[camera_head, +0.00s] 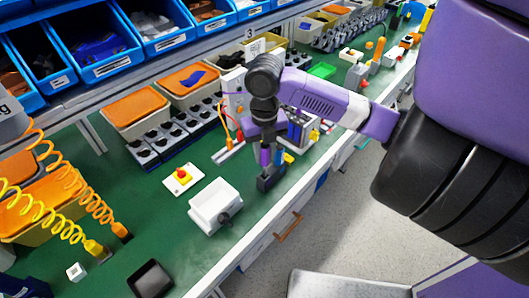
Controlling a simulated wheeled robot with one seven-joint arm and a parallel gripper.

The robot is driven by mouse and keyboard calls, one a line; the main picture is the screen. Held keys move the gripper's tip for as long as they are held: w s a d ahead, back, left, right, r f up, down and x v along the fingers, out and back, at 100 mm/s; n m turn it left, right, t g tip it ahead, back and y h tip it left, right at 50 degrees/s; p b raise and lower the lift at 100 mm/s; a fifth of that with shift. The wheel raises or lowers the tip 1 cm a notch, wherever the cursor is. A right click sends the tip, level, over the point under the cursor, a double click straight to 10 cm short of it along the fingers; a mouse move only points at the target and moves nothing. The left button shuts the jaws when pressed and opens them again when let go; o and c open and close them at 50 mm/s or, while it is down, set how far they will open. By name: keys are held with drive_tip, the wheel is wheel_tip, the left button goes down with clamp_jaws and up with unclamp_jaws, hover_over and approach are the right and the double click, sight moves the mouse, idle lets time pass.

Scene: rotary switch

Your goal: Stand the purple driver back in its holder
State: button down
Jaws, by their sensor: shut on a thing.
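My gripper (267,148) is right of the middle of the head view, pointing down over the green bench near its front edge. It is shut on the purple driver (265,157), of which only a small purple part shows between the fingers. A dark block (269,180), which looks like the holder, stands on the bench directly below the gripper. The driver's lower end is hidden or too small to make out, so I cannot tell whether it is inside the holder. Another blue-purple handle (278,156) shows just right of the driver.
A white switch box (214,205) with a black knob (224,218) lies left of the holder. A black tray (151,280) is at the front left. Orange-lidded bins (136,106) stand farther back. Green bench between these is bare.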

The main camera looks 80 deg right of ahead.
sight(265, 175)
drive_tip(key=shift+f+b, duration=2.85)
drive_tip(key=shift+f, duration=0.2)
drive_tip(key=c, duration=1.1)
unclamp_jaws()
drive_tip(key=shift+r, duration=3.95)
